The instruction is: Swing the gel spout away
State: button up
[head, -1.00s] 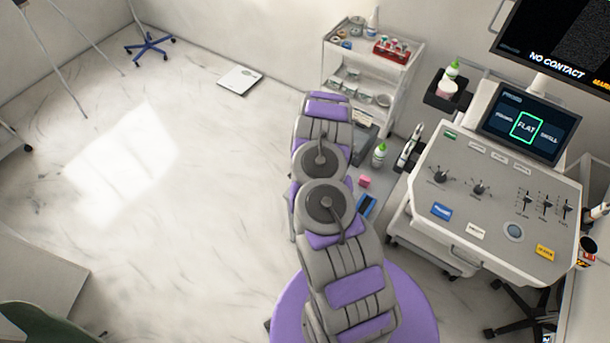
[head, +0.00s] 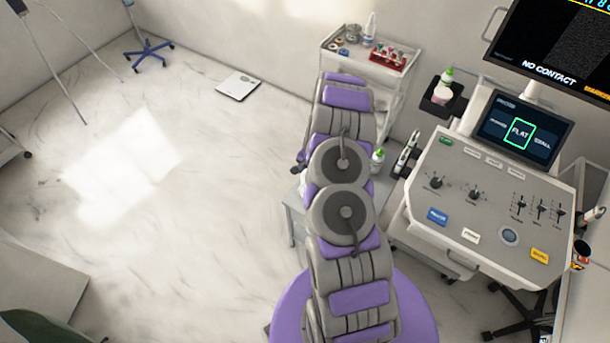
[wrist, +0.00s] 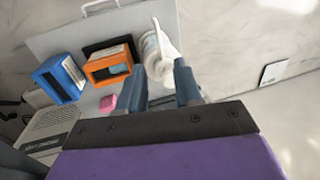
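A white bottle with a long white spout (wrist: 155,45) stands at the far side of a grey surface in the wrist view. My gripper (wrist: 160,70) has two blue-grey fingers spread apart, with the bottle beyond and between their tips. I cannot tell whether either finger touches it. In the head view, a white bottle with a green top (head: 377,160) shows just right of my arm. My arm hides my gripper and much of the surface there.
An orange box (wrist: 107,67), a blue box (wrist: 60,78) and a pink block (wrist: 108,103) lie left of the fingers. The shelf trolley (head: 330,42) stands behind my arm, and the ultrasound console (head: 480,235) to its right. Open floor (head: 190,220) lies left.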

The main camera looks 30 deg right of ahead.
notch_tip(320, 180, up, 8)
jog(key=s, duration=0.1)
jog(key=shift+s+d, duration=0.25)
dwell(0.5)
